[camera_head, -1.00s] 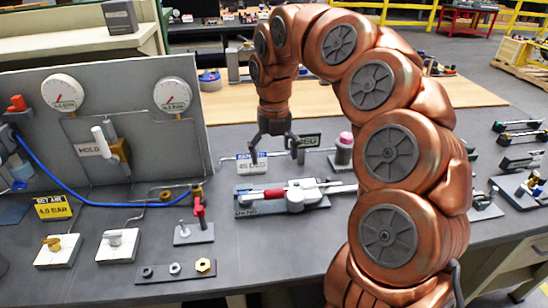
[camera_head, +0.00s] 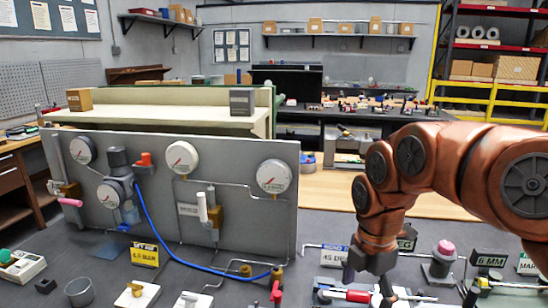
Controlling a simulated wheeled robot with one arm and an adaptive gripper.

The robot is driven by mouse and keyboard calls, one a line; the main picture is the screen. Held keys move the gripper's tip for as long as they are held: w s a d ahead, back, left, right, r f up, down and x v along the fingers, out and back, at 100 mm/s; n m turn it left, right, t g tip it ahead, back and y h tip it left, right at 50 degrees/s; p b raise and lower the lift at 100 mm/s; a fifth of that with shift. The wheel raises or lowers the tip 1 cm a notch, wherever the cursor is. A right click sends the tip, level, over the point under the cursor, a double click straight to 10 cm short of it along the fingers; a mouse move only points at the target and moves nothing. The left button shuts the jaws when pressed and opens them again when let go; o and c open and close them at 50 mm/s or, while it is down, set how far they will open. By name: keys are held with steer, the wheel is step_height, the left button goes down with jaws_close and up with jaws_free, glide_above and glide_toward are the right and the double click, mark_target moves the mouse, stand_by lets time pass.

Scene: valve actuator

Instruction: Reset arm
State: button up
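My copper-coloured arm (camera_head: 440,165) comes in from the right edge and bends down over the bench. My gripper (camera_head: 368,281) hangs at its end, pointing down, with its dark fingers apart and nothing visible between them. It is over or just behind the device with the red handle (camera_head: 352,295), in front of the blue-edged "45 DEG" sign (camera_head: 335,256). I cannot tell whether the fingers touch the device. The lower part of the device is cut off by the frame.
A grey panel with gauges (camera_head: 182,158) and a blue hose stands left of my gripper. A pink-topped knob (camera_head: 444,250) and a "6 MM" sign (camera_head: 490,259) stand to the right. A wooden surface (camera_head: 325,190) behind is mostly clear.

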steer(key=s+f+m, duration=0.4)
steer(key=s+m, duration=0.7)
steer(key=s+f+m+g, duration=0.1)
steer(key=s+f+m, duration=0.3)
steer(key=s+m, duration=0.7)
steer(key=shift+d+m, duration=0.35)
steer(key=shift+m, duration=0.35)
